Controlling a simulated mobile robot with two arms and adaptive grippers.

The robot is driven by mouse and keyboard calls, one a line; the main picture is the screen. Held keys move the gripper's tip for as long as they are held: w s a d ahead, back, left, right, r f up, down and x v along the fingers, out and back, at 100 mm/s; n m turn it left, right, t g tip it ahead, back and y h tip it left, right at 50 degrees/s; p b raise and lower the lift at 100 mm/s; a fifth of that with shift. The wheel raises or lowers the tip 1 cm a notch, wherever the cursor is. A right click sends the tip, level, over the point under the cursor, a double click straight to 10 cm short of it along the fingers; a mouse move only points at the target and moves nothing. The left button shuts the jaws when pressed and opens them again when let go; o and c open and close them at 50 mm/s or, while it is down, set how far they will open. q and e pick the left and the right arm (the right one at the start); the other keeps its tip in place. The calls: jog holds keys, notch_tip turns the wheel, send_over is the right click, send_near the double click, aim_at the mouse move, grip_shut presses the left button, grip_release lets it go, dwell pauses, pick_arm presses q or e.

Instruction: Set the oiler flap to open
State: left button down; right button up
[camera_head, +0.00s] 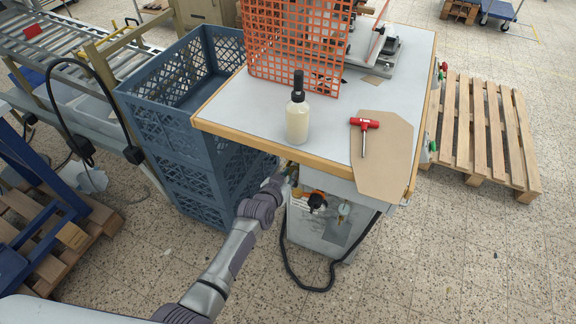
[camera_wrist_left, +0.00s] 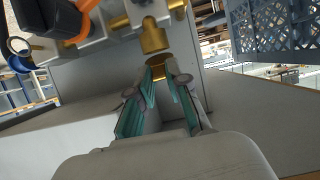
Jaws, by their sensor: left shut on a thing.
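My left gripper (camera_wrist_left: 160,85) reaches under the front edge of the table, and its fingertips close around a small brass-coloured part (camera_wrist_left: 159,60). I cannot tell whether this part is the oiler flap or how it is set. A brass fitting (camera_wrist_left: 154,36) hangs just above the fingertips in the left wrist view. In the head view the left gripper (camera_head: 290,173) is small, at the left end of the air unit (camera_head: 317,200), which has a black and orange knob. The fingers and table edge hide the gripped part there. My right gripper is not in view.
The table (camera_head: 245,108) carries a cream bottle (camera_head: 297,120), a red-handled tool (camera_head: 364,125), a brown board (camera_head: 388,175) and an orange grid guard (camera_head: 290,45). Blue crates (camera_head: 160,120) stand close on the left. A black hose (camera_head: 290,265) loops to the floor. A pallet (camera_head: 485,125) lies right.

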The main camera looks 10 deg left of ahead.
pick_arm(q)
jog(key=shift+w+d+r+g+p, duration=0.1)
jog(key=shift+w+r+g+p, duration=0.15)
jog(key=shift+r+g+p, duration=0.6)
jog(key=shift+w+f+g+y+p, duration=0.2)
jog(key=shift+g+y+p, duration=0.2)
jog(key=shift+p, duration=0.65)
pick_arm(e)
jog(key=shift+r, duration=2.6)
pick_arm(q)
jog(key=c, duration=1.1)
grip_release()
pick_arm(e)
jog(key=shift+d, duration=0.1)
pick_arm(q)
jog(key=v, duration=1.2)
jog(key=shift+s+d, duration=0.1)
